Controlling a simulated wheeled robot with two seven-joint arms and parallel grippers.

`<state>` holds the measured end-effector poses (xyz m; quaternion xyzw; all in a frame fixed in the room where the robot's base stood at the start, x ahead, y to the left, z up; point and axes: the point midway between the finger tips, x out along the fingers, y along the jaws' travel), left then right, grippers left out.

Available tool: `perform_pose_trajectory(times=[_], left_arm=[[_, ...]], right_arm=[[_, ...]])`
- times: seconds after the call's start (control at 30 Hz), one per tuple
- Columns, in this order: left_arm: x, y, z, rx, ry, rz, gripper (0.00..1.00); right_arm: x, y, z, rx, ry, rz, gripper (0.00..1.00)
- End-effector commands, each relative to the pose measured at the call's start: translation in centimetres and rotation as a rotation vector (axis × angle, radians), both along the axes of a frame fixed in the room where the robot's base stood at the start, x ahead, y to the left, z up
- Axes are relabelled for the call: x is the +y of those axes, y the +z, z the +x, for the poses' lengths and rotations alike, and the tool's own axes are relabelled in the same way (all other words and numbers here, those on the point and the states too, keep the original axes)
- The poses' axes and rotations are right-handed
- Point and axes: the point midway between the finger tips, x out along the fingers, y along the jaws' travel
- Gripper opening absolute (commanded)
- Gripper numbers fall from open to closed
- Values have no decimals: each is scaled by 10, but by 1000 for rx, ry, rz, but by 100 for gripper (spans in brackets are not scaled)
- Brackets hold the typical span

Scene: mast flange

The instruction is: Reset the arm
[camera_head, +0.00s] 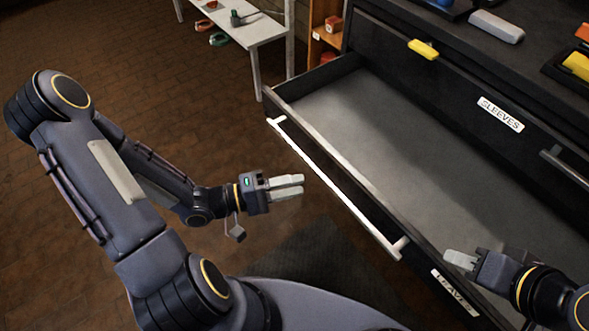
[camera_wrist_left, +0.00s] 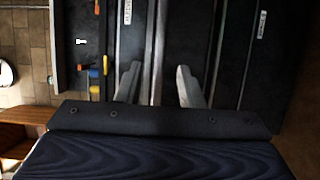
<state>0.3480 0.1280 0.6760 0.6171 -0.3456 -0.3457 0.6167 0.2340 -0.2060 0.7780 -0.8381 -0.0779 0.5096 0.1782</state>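My left gripper (camera_head: 287,187) is in front of the open drawer (camera_head: 400,140), to the left of its long pale handle (camera_head: 335,190), with floor below it in the head view. In the left wrist view its two fingers (camera_wrist_left: 158,85) stand apart with nothing held between them. The drawer front and handle show beyond them. My right gripper (camera_head: 460,260) is at the near right end of the drawer, close to the handle's end. Only pale fingertip material shows there, so its opening cannot be told. The right forearm covers part of the drawer.
The visible drawer interior is empty. Above it is a closed drawer front labelled SLEEVES (camera_head: 500,114) with a yellow item (camera_head: 423,49) at its top edge. A pale block (camera_head: 496,27) lies on the cabinet top. A white bench (camera_head: 250,30) stands behind. Brick-patterned floor is clear at left.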

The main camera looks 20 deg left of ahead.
Motion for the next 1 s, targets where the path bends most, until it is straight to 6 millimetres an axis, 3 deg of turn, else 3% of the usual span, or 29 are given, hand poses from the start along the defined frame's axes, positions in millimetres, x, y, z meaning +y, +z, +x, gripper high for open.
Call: perform_pose_trajectory(times=[0.23, 0.37, 0.5, 0.63, 0.8, 0.9, 1.0], left_arm=[[0, 0, 1, -1, 2, 9, 35], [8, -9, 13, -22, 39, 168, 35], [46, -21, 40, -64, 142, 588, 35], [100, -7, 53, -56, 252, 997, 35], [147, 36, 25, 47, 325, 1314, 35], [151, 56, -4, 116, 306, 1369, 35], [142, 70, -31, 153, 256, 1361, 35]], right_arm=[[0, 0, 0, 0, 0, 0, 35], [0, 0, 0, 0, 0, 0, 35], [0, 0, 0, 0, 0, 0, 35], [0, 0, 0, 0, 0, 0, 35], [0, 0, 0, 0, 0, 0, 35], [0, 0, 0, 0, 0, 0, 35], [0, 0, 0, 0, 0, 0, 35]])
